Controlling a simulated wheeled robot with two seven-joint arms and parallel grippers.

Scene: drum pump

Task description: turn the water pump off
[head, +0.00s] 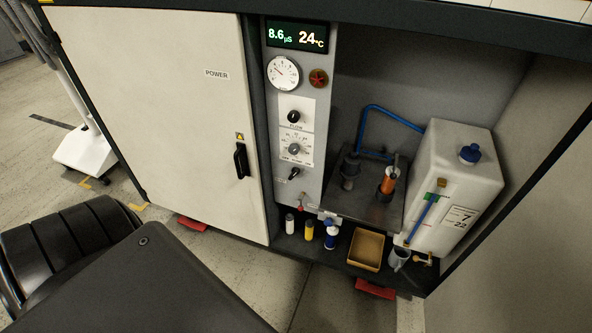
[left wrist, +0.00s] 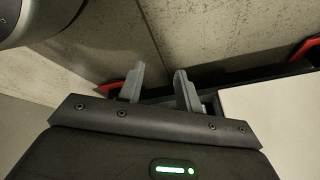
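A grey control panel (head: 312,190) stands upright in the open cabinet bay. It bears a lit display (head: 296,35) reading 8.6 µS and 24 °C, a round gauge (head: 283,72), and a red handwheel knob (head: 318,78). Below are a black knob labelled FLOW (head: 294,117), a scaled dial (head: 294,149) and a black lower knob (head: 294,174) whose label is too small to read. A pump-like fitting with a blue hose (head: 362,125) sits right of the panel. My left gripper (left wrist: 160,86) is open and empty in the left wrist view, its fingertips apart. My right gripper is not seen.
A closed white door (head: 165,110) marked POWER, with a black handle (head: 241,160), is left of the panel. A white tank (head: 455,185) stands at right. Small bottles (head: 309,230) and a cardboard box (head: 367,248) sit on the bottom shelf.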

